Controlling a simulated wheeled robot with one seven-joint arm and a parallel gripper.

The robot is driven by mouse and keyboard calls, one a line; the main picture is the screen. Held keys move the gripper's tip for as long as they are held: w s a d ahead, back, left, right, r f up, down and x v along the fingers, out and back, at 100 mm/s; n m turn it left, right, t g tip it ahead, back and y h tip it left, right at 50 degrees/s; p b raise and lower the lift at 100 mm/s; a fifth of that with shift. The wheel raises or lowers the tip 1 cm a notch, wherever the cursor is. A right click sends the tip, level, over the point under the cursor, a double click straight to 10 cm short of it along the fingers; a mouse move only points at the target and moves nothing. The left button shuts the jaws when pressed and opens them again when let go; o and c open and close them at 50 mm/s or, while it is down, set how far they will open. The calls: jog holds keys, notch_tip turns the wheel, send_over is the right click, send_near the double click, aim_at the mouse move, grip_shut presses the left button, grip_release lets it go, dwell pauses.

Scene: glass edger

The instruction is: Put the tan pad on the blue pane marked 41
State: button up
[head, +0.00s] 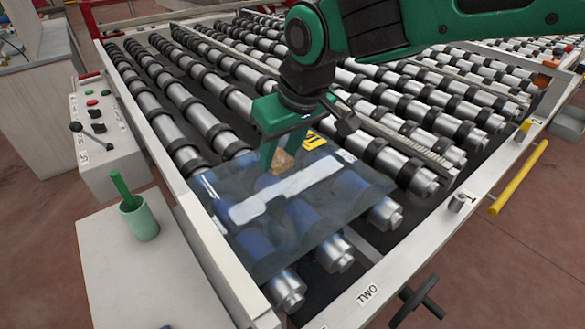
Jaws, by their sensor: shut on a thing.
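The blue pane (350,195) is see-through and lies on the near end of the rollers. A yellow tag (313,140) with dark figures sits at its far edge, partly hidden, and I cannot read it surely. My gripper (281,158) points down over the far part of the pane. It is shut on the tan pad (281,164), a small brown piece between the green fingers. I cannot tell whether the pad touches the pane. A broad pale streak (285,193) crosses the pane just in front of the pad.
A roller conveyor (190,112) runs away behind the pane, with a white frame rail marked TWO (367,293). A control box (100,135) with a lever stands at left. A green cup (139,218) holding a green stick stands on the white side table (100,270).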

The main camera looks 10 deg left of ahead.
aim_at(288, 181)
jog(key=shift+w+d+f, duration=0.75)
jog(key=shift+d+f, duration=0.05)
jog(key=shift+d, duration=0.25)
jog(key=shift+f, duration=2)
jog(key=shift+f, duration=0.1)
jog(key=o, duration=1)
jog(key=v, duration=1.2)
